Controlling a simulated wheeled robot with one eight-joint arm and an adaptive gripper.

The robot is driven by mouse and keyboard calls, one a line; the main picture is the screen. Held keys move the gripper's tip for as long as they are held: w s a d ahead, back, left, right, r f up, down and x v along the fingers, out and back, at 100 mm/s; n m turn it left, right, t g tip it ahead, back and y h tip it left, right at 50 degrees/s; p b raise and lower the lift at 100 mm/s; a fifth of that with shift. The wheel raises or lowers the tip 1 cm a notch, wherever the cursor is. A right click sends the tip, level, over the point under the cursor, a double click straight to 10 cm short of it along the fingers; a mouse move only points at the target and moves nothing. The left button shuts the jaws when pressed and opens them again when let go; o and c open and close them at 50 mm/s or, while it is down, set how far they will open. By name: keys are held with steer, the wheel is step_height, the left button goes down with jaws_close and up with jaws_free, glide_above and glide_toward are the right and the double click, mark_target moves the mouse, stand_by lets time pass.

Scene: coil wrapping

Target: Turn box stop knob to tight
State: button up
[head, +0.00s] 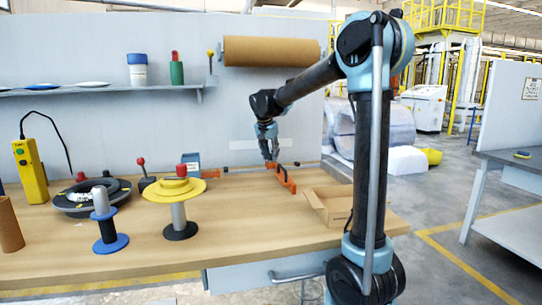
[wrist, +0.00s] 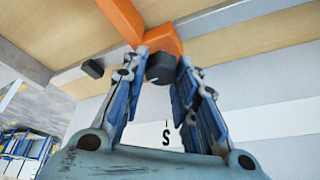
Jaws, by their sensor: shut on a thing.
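The orange box stop (head: 287,183) stands on the wooden table near the back wall. In the wrist view the orange stop (wrist: 163,38) shows at the top, with its dark round knob (wrist: 160,67) below it. My gripper (head: 272,161) is at the stop. In the wrist view the gripper's two blue-grey fingers (wrist: 158,75) sit on either side of the knob, shut on it. A small white pointer mark shows on the knob, and a black letter S lies below it. The knob's other markings cannot be made out.
An open cardboard box (head: 330,205) lies right of the stop. A yellow-flanged spool (head: 176,188), a blue spool (head: 110,240) and a dark round coil stand (head: 75,205) are on the left of the table. A brown paper roll (head: 272,51) hangs on the wall above.

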steer(key=shift+w, duration=0.1)
stand_by(0.3)
steer(key=o, duration=1)
steer(key=shift+o, duration=0.2)
steer(key=shift+r, duration=0.1)
steer(key=v, duration=1.1)
steer(key=shift+r, duration=0.4)
steer(key=shift+a, duration=0.15)
